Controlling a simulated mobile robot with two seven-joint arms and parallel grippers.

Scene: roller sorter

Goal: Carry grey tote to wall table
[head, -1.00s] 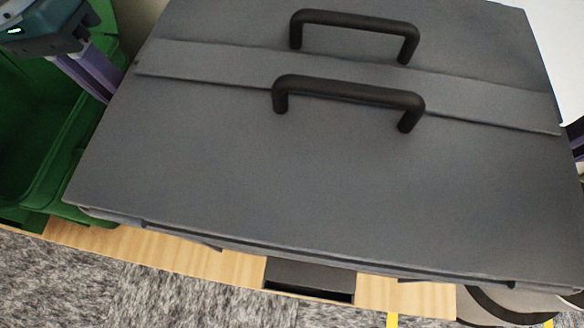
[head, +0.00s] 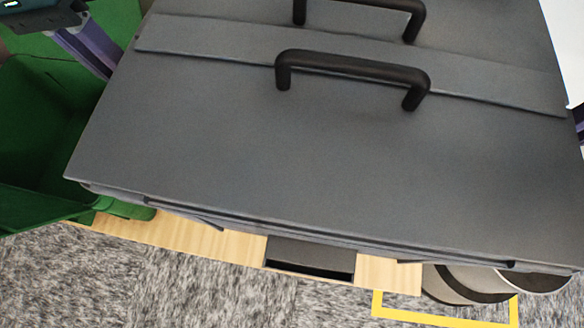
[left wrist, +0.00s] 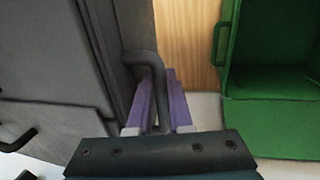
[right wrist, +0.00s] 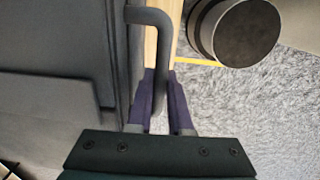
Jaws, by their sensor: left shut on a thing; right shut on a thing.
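The grey tote (head: 300,165) fills most of the head view, its lid shut, with two dark handles on top. My left gripper (left wrist: 158,98) is shut on the tote's side handle (left wrist: 141,58) in the left wrist view; its purple finger (head: 85,50) shows at the tote's left side in the head view. My right gripper (right wrist: 161,92) is shut on the opposite side handle (right wrist: 150,17) in the right wrist view. The tote's underside is hidden, so I cannot tell whether it touches the wood below. No wall table is recognisable.
A wooden surface (head: 200,236) with a dark slot (head: 310,258) shows below the tote's near edge. A green bin (head: 45,125) stands close at left. A round dark-and-grey bin (right wrist: 245,35) stands by yellow floor marking (head: 440,320) at right. Grey carpet (head: 100,280) is in front.

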